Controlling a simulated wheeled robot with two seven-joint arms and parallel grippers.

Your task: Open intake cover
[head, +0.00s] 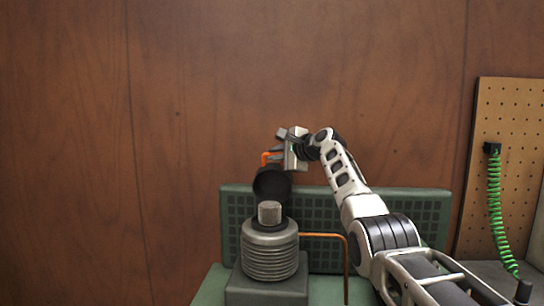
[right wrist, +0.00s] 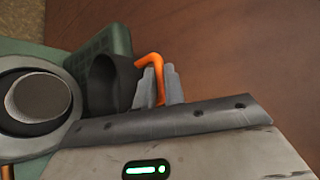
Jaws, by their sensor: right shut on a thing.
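The intake cover (head: 271,184) is a dark round lid standing tilted up behind the open grey intake (head: 269,246), which has a ribbed body and a light cylinder in its mouth. An orange handle (head: 265,157) stands at the top of the cover. My right gripper (head: 281,154) is at this handle, above the intake. In the right wrist view the fingers (right wrist: 159,88) are closed around the orange handle (right wrist: 150,62), with the dark cover (right wrist: 105,85) beside them and the intake mouth (right wrist: 40,98) at left. My left gripper is not in view.
A green panel with a grid (head: 400,215) stands behind the intake. A thin orange pipe (head: 345,262) runs down to the right of it. A pegboard (head: 508,130) with a green coiled hose (head: 494,200) is at far right. The left side is clear before the wooden wall.

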